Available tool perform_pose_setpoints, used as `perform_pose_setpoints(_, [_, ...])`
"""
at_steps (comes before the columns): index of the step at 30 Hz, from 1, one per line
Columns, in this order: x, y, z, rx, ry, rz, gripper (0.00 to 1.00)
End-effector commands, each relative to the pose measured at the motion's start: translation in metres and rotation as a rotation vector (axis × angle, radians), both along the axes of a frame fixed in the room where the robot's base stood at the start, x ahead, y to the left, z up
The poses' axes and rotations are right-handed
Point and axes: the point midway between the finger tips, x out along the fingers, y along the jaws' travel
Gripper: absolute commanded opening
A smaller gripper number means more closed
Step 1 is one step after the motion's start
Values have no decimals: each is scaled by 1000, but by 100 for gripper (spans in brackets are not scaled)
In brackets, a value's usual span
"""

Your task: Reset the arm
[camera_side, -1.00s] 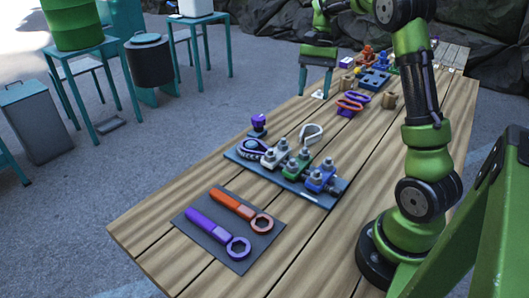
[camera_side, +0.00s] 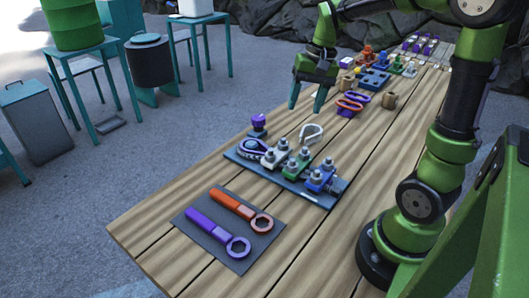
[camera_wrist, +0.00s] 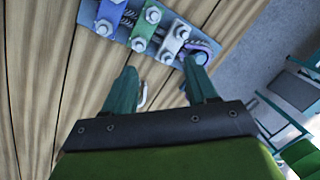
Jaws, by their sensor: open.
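My gripper (camera_side: 306,97) is in the air above the far left part of the wooden table, with its fingers pointing down. Its two green fingers (camera_wrist: 163,90) are apart and nothing is between them. In the wrist view, the cable clamp board (camera_wrist: 88,15) is ahead of the fingers, with blue, green and white clamps on it. A metal hook (camera_wrist: 145,97) shows just beside the left finger, lower down. In the side view the same board (camera_side: 242,155) lies nearer the camera than my gripper, with a cable at its left end.
An orange wrench (camera_side: 238,208) and a purple wrench (camera_side: 215,231) lie on a dark mat (camera_side: 190,226) at the near end. A purple knob (camera_side: 258,122) stands by the board. Orange and purple rings (camera_side: 352,102), wooden cylinders (camera_side: 389,100) and a blue block (camera_side: 374,79) sit farther back.

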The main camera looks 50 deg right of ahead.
Motion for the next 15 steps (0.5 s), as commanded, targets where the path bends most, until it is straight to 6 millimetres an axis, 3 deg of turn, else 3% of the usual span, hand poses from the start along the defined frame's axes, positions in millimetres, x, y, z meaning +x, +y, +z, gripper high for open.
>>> perform_pose_setpoints(1, [-8, 22, 7, -23, -69, 55, 57])
perform_pose_setpoints(6, [-35, 83, 17, -96, -288, 219, 57])
perform_pose_setpoints(10, [-59, 117, 21, -135, -423, 320, 57])
perform_pose_setpoints(15, [-81, 141, 26, -151, -514, 402, 57])
